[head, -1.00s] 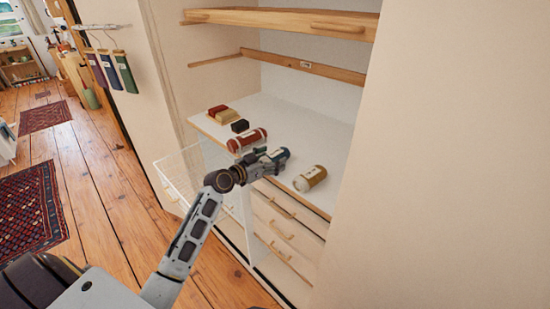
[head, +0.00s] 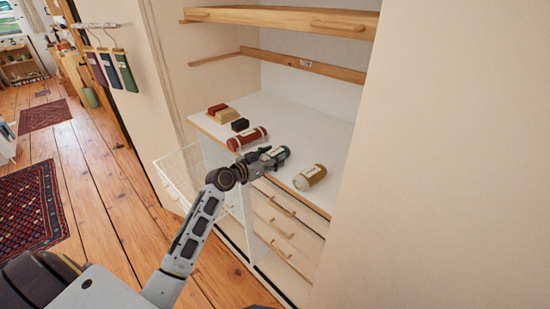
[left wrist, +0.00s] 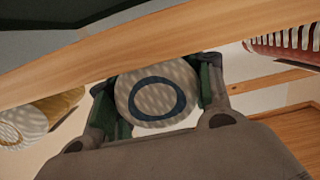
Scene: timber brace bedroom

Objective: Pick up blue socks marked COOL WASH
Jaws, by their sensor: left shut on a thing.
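The blue rolled socks (head: 281,153) sit at the white counter, between a red roll and a mustard roll. My left gripper (head: 272,157) is shut on the blue socks, with its fingers at the near end of the roll. In the left wrist view the roll's round pale end with a dark blue ring (left wrist: 157,100) sits between the two fingers (left wrist: 157,90). The gripper hides part of the roll, and I cannot read a COOL WASH mark. I cannot tell whether the roll still touches the counter. My right gripper is not in view.
The red roll (head: 248,139) lies to the left and the mustard roll (head: 310,177) to the right on the counter (head: 330,137). Small folded items (head: 228,116) lie further left. A wire basket (head: 180,172) and drawers (head: 283,226) are below; a wooden shelf (head: 280,18) is above.

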